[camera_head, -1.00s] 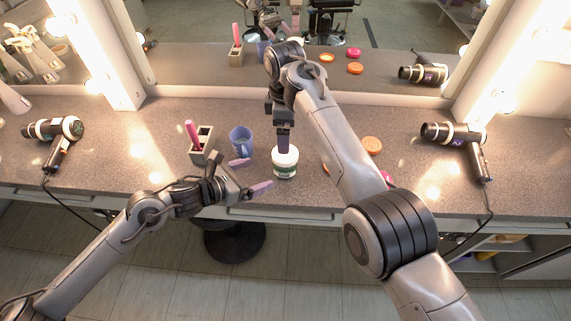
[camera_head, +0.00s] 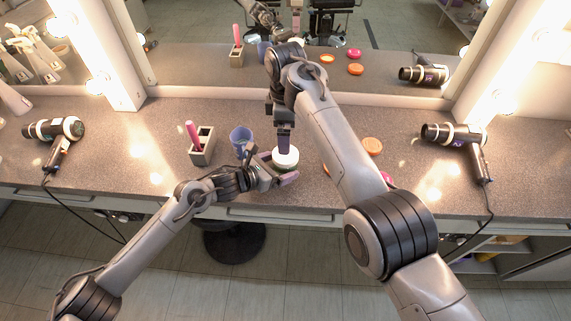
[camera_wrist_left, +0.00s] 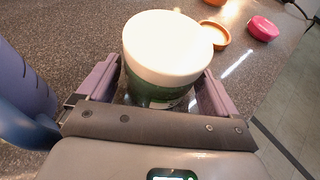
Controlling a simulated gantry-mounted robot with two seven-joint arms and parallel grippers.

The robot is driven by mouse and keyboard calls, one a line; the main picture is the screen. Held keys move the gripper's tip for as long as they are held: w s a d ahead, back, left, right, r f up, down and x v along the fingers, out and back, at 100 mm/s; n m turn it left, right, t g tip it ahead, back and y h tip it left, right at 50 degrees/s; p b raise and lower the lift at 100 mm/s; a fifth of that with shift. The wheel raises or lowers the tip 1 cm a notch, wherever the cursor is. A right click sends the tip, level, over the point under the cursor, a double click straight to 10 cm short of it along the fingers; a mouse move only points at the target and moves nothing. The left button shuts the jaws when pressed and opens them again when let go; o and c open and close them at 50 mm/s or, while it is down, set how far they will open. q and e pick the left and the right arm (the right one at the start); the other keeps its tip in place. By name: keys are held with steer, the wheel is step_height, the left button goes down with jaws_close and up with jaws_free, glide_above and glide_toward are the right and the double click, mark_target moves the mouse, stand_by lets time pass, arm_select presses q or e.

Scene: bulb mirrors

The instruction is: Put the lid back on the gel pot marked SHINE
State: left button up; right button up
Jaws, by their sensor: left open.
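The pot (camera_head: 285,159) stands upright on the counter, with a smooth white round top and a green label on its side. It also shows in the left wrist view (camera_wrist_left: 165,50), where no marking is readable. My left gripper (camera_head: 270,165) is open, its lilac fingers (camera_wrist_left: 158,95) on either side of the pot, low down; I cannot tell whether they touch it. My right gripper (camera_head: 284,147) points straight down at the pot's top from above. It is seen edge-on, so its opening is unclear.
A blue mug (camera_head: 240,138) and a holder (camera_head: 202,148) with a pink-handled item stand left of the pot. Orange round pieces (camera_head: 372,146) and a pink one (camera_head: 387,178) lie to the right, partly behind my right arm. Hair dryers (camera_head: 58,132) lie at both sides. A mirror stands behind.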

mark_target(285, 163)
arm_select(q)
steer(key=shift+w+d+f, duration=0.2)
steer(key=shift+w+d, duration=0.05)
steer(key=shift+d, duration=0.1)
steer(key=shift+c, duration=0.4)
steer(key=c, duration=1.2)
jaws_close()
arm_select(e)
steer(key=n, duration=0.4)
steer(key=shift+r+n, duration=0.1)
steer(key=shift+n, duration=0.2)
steer(key=n, duration=0.4)
steer(key=shift+f, duration=0.2)
steer(key=shift+f, duration=3.9)
